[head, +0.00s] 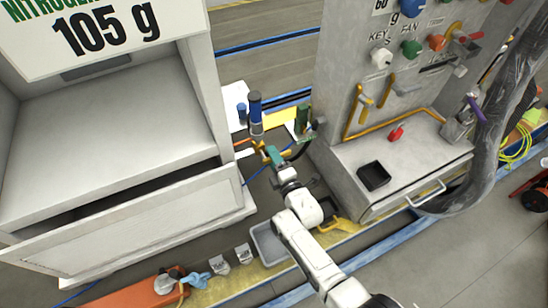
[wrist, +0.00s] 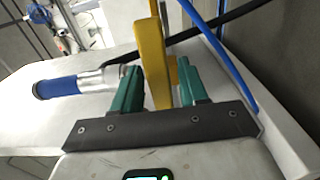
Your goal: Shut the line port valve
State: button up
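A yellow valve handle (wrist: 152,55) stands between my gripper's two green fingers in the wrist view. In the head view, yellow valve parts (head: 261,146) show low in the gap between the cabinets, just beyond my gripper (head: 272,156). My gripper (wrist: 160,85) has one finger on each side of the handle, very close to it. I cannot tell whether both fingers press on it. A metal fitting with a blue sleeve (wrist: 60,88) lies left of the handle. The valve body is mostly hidden behind the gripper.
A white cabinet with an open drawer (head: 130,225) is at left. A grey control panel (head: 345,60) and a counter with a black tray (head: 374,176) are at right. A blue cylinder (head: 255,112) stands behind the valve. A blue hose (wrist: 228,60) runs beside the right finger.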

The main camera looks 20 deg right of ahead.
jog(key=shift+o, duration=0.3)
jog(key=shift+s, duration=0.15)
jog(key=s+p, duration=0.3)
jog(key=s, duration=0.7)
jog(key=shift+s, duration=0.3)
jog(key=s+d+r+m+g, duration=0.1)
jog(key=s+r+m+g, duration=0.1)
jog(key=s+m+g, duration=0.3)
jog(key=s+d+r+m+g, duration=0.2)
jog(key=s+m+g, duration=0.4)
jog(key=s, duration=0.7)
jog(key=s+d+r+m+g, duration=0.2)
jog(key=s+r+m+g, duration=0.2)
jog(key=s, duration=0.5)
jog(key=m+g, duration=0.2)
jog(key=m, duration=0.1)
jog(key=shift+s+d+m, duration=0.15)
jog(key=shift+m, duration=0.25)
